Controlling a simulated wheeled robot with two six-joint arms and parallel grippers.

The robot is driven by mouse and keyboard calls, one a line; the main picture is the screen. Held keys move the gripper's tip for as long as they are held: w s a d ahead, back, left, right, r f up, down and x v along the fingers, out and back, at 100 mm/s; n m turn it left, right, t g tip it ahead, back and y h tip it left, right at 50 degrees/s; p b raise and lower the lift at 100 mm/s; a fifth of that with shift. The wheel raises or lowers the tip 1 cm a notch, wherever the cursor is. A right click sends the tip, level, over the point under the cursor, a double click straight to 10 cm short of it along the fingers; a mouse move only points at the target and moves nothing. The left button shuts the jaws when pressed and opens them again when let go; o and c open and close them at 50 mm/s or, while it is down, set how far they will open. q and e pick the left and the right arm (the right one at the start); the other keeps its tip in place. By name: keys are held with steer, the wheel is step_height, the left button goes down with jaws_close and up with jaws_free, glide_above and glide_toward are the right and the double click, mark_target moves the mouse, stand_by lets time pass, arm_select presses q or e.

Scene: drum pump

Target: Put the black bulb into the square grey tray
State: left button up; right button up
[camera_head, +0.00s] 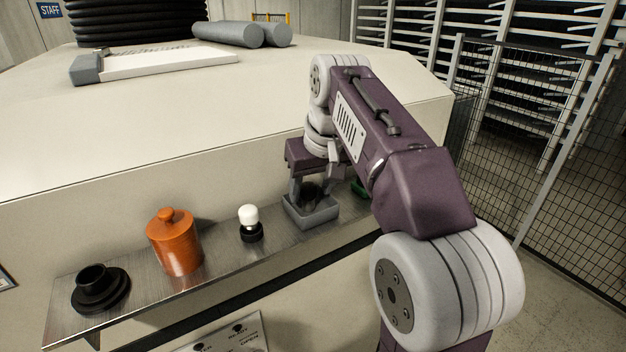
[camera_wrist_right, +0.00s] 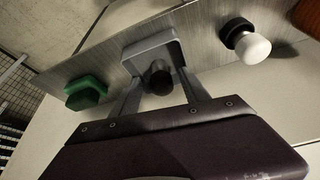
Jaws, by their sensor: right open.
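The square grey tray (camera_head: 314,220) stands on the metal shelf, below my right gripper (camera_head: 312,190). It also shows in the right wrist view (camera_wrist_right: 150,46). The black bulb (camera_head: 309,187) is a dark rounded piece in or just over the tray, between the gripper's fingers. In the right wrist view the bulb (camera_wrist_right: 158,80) shows dark against the tray, with a finger on each side and gaps between. My right gripper is open, its fingers reaching down to the tray. Whether the bulb touches the tray floor is hard to tell. My left gripper is out of view.
On the shelf (camera_head: 215,272), left of the tray, stand a white knob on a black base (camera_head: 249,216), an orange lidded canister (camera_head: 174,245) and a black flanged piece (camera_head: 99,290). A green piece (camera_wrist_right: 86,92) sits on the tray's other side. A beige housing wall (camera_head: 100,190) rises behind.

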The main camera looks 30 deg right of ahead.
steer(key=shift+r, duration=0.5)
steer(key=p+v, duration=0.2)
steer(key=v, duration=0.8)
steer(key=shift+r, duration=0.35)
steer(key=shift+s, duration=0.15)
